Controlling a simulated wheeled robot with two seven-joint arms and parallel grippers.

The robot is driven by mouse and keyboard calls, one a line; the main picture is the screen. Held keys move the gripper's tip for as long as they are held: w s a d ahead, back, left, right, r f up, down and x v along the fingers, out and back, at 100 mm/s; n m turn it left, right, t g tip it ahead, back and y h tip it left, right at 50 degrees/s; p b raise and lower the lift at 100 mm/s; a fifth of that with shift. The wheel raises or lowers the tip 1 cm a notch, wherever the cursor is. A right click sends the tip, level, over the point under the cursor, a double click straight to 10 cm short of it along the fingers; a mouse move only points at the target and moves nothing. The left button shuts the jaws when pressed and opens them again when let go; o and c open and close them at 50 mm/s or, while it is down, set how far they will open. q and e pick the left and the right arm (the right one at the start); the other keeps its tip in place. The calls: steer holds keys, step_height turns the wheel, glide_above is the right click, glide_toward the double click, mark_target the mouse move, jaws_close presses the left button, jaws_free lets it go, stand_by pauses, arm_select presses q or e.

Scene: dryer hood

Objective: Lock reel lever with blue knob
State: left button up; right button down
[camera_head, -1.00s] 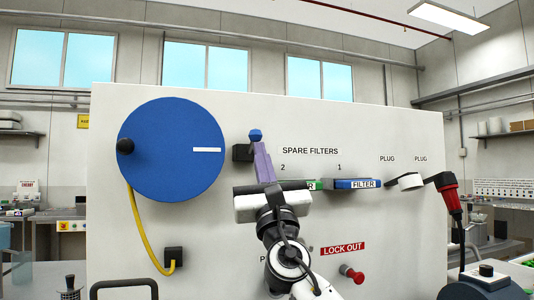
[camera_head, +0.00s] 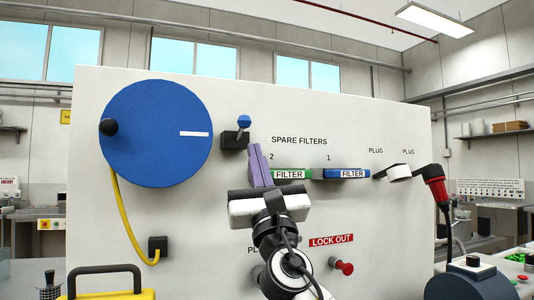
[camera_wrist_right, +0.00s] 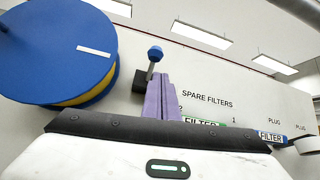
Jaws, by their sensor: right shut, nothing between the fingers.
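The reel lever is a short stem with a blue knob (camera_head: 244,121) on a black block (camera_head: 235,140), on the white panel right of the big blue reel (camera_head: 160,135). The knob points up. It also shows in the right wrist view (camera_wrist_right: 155,53), just above and left of my fingertips. My right gripper (camera_head: 256,150) has purple fingers, shut and empty, below and slightly right of the knob. In the head view the fingertips look apart from the knob; the depth gap is hard to tell. My left gripper is not in view.
A green filter (camera_head: 290,174) and a blue filter (camera_head: 347,174) sit right of my fingers. A yellow hose (camera_head: 123,222) hangs from the reel to a black socket. A red lock-out button (camera_head: 343,266) is lower right. The panel above the knob is clear.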

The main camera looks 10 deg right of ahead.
steer(key=s+d+r, duration=0.1)
steer(key=s, duration=0.7)
steer(key=shift+d+r, duration=0.2)
steer(key=shift+r, duration=0.2)
